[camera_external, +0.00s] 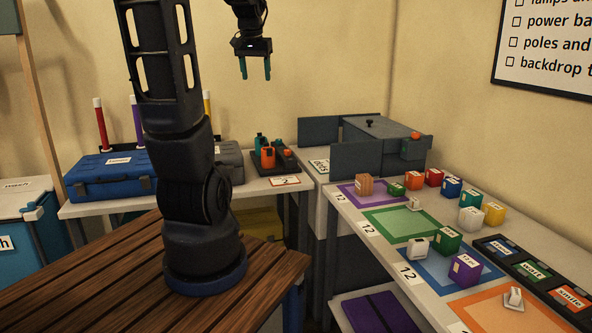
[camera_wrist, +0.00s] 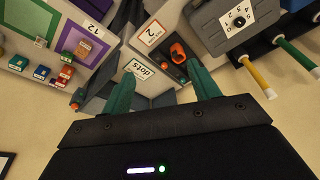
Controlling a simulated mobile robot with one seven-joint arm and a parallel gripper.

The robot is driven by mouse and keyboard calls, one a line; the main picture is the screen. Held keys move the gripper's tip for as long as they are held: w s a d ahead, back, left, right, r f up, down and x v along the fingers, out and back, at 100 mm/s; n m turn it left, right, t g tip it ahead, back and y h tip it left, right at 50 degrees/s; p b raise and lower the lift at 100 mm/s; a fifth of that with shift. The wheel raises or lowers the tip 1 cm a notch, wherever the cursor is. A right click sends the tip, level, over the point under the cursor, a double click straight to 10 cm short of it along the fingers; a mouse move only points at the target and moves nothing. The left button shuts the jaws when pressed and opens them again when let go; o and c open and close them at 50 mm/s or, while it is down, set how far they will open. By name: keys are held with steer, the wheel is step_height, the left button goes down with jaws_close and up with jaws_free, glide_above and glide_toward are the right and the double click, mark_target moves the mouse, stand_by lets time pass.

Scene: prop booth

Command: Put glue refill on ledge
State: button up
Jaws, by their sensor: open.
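My gripper (camera_external: 254,70) hangs high in front of the back wall, with its two teal fingers apart and nothing between them. The wrist view shows the same open fingers (camera_wrist: 160,76) with empty space between them. I cannot tell for sure which thing is the glue refill. An orange and a teal item stand in a dark tray (camera_external: 292,168) on the back table, and an orange item (camera_wrist: 178,52) shows there in the wrist view. No surface is clearly marked as the ledge. A grey box (camera_external: 375,140) with a flat top stands in the corner, with an orange item (camera_external: 414,145) at its front.
A blue case (camera_external: 105,175) and a grey case (camera_external: 229,160) lie on the back table, with coloured rods behind. The right table holds purple, green (camera_external: 400,223), blue and orange (camera_external: 490,311) framed mats and several small boxes. A wooden tabletop (camera_external: 110,285) is mostly bare.

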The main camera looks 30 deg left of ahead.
steer(key=s+d+f+m+t, duration=0.1)
steer(key=s+d, duration=0.5)
steer(key=s, duration=0.3)
steer(key=s+d+f+m+h, duration=0.1)
steer(key=s+d+f, duration=0.1)
steer(key=s+d, duration=0.5)
steer(key=shift+s+m+t, duration=0.4)
steer(key=shift+s, duration=0.6)
steer(key=shift+s+d+f, duration=0.2)
steer(key=shift+s, duration=0.15)
steer(key=shift+c, duration=0.7)
